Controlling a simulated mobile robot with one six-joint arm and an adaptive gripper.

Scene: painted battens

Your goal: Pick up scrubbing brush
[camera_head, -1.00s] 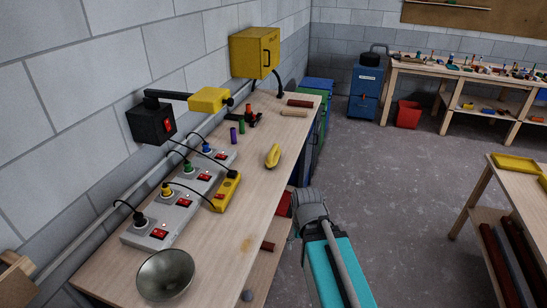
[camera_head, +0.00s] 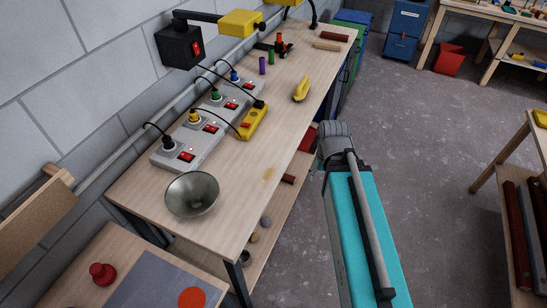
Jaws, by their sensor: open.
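A yellow elongated object with a pale edge (camera_head: 301,89) lies on the long wooden workbench (camera_head: 240,160), right of the power strips. It could be the scrubbing brush, but it is too small to be sure. Nothing touches it. My teal arm link rises from the bottom of the view, right of the bench, and ends in a grey joint near the bench's right edge. The fingers of my gripper do not show.
A metal bowl (camera_head: 192,194), power strips with plugs (camera_head: 190,140) and a yellow power block (camera_head: 253,121) stand on the bench. A dark red batten (camera_head: 334,36) and a pale one (camera_head: 327,46) lie at its far end. Open grey floor (camera_head: 430,150) lies right.

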